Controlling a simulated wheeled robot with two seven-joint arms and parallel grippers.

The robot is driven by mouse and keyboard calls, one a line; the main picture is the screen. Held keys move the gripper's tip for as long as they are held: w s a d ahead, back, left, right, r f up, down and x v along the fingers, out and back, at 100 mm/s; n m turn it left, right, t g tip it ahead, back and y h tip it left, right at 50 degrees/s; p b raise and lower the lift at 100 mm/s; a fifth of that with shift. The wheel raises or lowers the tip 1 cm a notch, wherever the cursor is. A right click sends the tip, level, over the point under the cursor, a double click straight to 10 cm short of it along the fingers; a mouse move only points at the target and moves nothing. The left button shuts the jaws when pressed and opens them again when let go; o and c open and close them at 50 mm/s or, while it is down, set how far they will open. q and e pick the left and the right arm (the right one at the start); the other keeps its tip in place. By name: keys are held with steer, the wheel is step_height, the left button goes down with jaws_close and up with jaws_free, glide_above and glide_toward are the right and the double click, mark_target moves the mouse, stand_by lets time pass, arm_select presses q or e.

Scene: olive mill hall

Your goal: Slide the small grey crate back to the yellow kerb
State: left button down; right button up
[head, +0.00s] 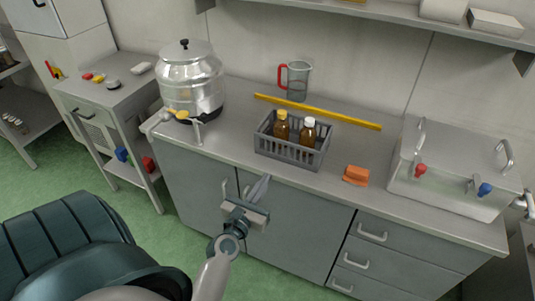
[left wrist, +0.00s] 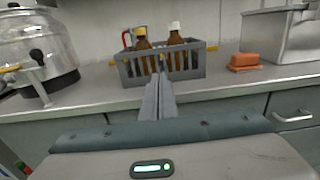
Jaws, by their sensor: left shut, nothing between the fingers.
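The small grey crate (head: 264,146) stands on the counter with slatted sides, close to the counter's front edge. Two brown bottles stand in it, one with a yellow cap (head: 281,126) and one with a white cap (head: 308,133). The yellow kerb (head: 345,118) is a straight strip on the counter behind the crate, with a gap between them. My left gripper (head: 262,183) is shut and empty, in front of the crate and near the counter edge. In the left wrist view its fingers (left wrist: 160,88) point at the crate's front (left wrist: 192,70); contact cannot be told. My right gripper is not in view.
A steel urn (head: 190,85) with a tap stands left of the crate. A measuring jug (head: 297,80) with a red handle stands behind the kerb.

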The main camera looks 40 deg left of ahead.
mark_target(301, 123)
arm_select(q)
steer(key=b+x, duration=0.1)
steer(key=x, duration=1)
steer(key=shift+w, duration=0.2)
steer(key=shift+w+a+b, duration=0.2)
steer(key=shift+w+b, duration=0.1)
steer(key=shift+w, duration=0.4)
steer(key=shift+w, duration=0.1)
steer(key=shift+w+a+r, duration=0.1)
steer(key=shift+w, duration=0.2)
steer(key=b+x, duration=0.2)
steer(key=x, duration=1.4)
steer(key=shift+w+b, duration=0.2)
steer(key=shift+b, duration=0.2)
steer(key=shift+s, duration=0.1)
